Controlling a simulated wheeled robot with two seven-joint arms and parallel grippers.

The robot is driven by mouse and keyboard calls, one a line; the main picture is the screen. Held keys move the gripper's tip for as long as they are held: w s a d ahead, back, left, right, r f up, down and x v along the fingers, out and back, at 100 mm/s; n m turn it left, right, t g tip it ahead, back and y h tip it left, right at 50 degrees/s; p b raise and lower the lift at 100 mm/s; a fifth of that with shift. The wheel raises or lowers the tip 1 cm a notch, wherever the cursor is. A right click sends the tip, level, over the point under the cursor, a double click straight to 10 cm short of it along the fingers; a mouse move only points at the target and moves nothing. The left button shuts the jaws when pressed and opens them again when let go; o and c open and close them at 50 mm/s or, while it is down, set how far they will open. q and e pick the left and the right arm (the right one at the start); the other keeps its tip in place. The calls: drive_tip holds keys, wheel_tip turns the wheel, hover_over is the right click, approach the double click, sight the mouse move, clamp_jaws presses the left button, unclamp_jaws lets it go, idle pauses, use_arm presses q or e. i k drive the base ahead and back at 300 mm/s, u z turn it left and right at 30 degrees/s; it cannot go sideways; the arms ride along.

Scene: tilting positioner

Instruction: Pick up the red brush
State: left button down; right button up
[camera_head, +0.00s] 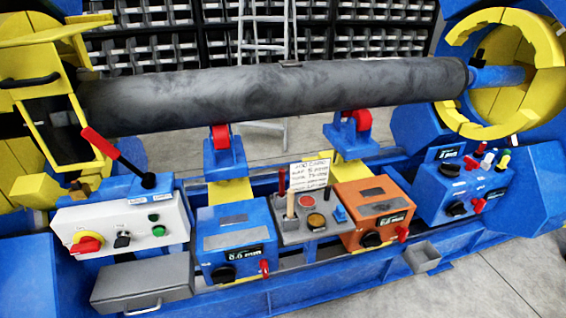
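I cannot single out a red brush for certain. A small red item (471,163) stands on top of the right blue control box (436,190), beside a white-topped red item (487,160) and a yellow-and-black item (503,161). These are too small to identify. A thin dark red upright piece (282,181) shows at the back left of the grey button panel (310,232), near a wooden stick (291,204). Neither of my grippers is in view.
A long dark pipe (280,95) rests on red rollers (221,136) above the boxes. A red-handled lever (100,143) sticks up at the left. An orange box (374,205), a white box (120,225) and a grey drawer (143,282) line the front. Floor shows at lower right.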

sight(282, 172)
drive_tip(key=z, duration=0.6)
drive_tip(key=i, duration=0.8)
